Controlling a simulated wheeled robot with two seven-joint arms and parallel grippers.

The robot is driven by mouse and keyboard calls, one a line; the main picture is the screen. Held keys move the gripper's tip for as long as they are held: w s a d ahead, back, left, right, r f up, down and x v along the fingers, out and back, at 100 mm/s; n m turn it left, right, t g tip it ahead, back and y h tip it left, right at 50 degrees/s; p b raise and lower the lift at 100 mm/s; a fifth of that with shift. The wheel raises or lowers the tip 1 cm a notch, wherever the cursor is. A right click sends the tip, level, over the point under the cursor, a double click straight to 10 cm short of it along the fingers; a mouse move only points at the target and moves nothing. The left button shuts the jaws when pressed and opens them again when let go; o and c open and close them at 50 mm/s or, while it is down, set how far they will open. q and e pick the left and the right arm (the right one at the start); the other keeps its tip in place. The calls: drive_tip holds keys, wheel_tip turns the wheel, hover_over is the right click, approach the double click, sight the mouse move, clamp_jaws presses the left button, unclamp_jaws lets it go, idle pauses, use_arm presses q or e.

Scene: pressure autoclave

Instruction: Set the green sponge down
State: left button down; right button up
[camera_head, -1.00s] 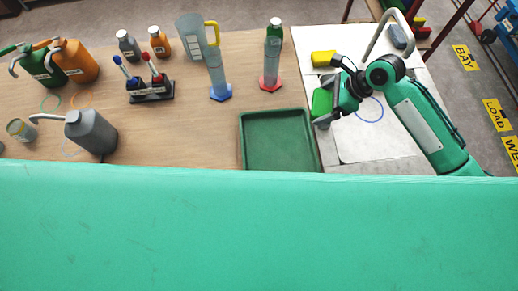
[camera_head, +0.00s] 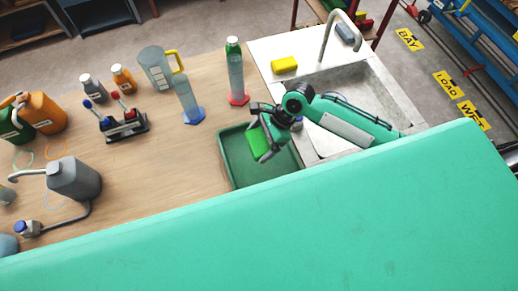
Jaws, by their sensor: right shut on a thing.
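The green sponge (camera_head: 258,143) is held by my right gripper (camera_head: 264,140), which comes in from the right with its arm stretched over the sink. The gripper is shut on the sponge. The sponge is over the green tray (camera_head: 231,175) on the wooden bench; I cannot tell whether it touches the tray floor. The gripper and arm cover part of the tray, and the large green surface in front hides its near edge. My left gripper does not show.
A yellow sponge (camera_head: 284,64) lies on the sink edge beside the tap (camera_head: 329,32). A red-based cylinder (camera_head: 235,75) and a blue-based cylinder (camera_head: 188,103) stand behind the tray. A grey jug (camera_head: 74,180) stands at left. Bare bench lies left of the tray.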

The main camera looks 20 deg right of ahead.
wheel_tip(320, 180, down, 8)
drive_tip(key=shift+r+p, duration=0.15)
drive_tip(key=shift+p, duration=0.4)
drive_tip(key=o, duration=0.6)
drive_tip(key=b+v, duration=0.2)
drive_tip(key=v, duration=1)
drive_tip(key=shift+b, duration=0.3)
